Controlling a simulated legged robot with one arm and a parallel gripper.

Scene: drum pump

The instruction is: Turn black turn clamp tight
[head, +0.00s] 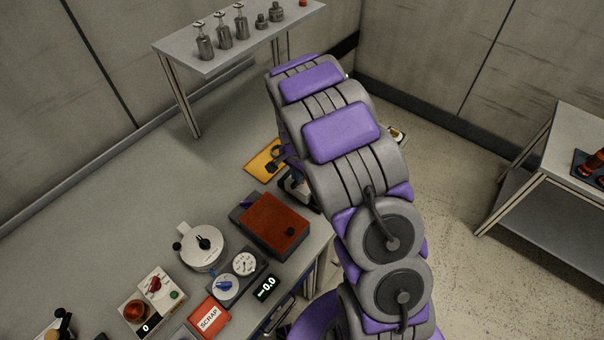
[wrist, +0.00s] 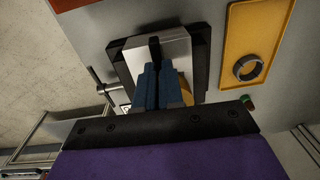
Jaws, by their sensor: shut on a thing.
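In the wrist view, my gripper (wrist: 156,75) has blue fingers closed around a narrow black upright piece, which looks like the black turn clamp (wrist: 154,48). The clamp stands over a silver block (wrist: 178,50) in a black frame (wrist: 118,66). The fingers hide the clamp's lower part, so how tight it sits cannot be told. In the head view, my arm covers most of the gripper and the clamp.
A yellow tray (wrist: 258,35) holding a black ring (wrist: 248,67) lies right of the block. A metal T-handle (wrist: 104,88) is on its left. In the head view, a rust-red-topped box (head: 272,222), a white round pot (head: 203,246) and a SCRAP bin (head: 209,317) stand on the bench.

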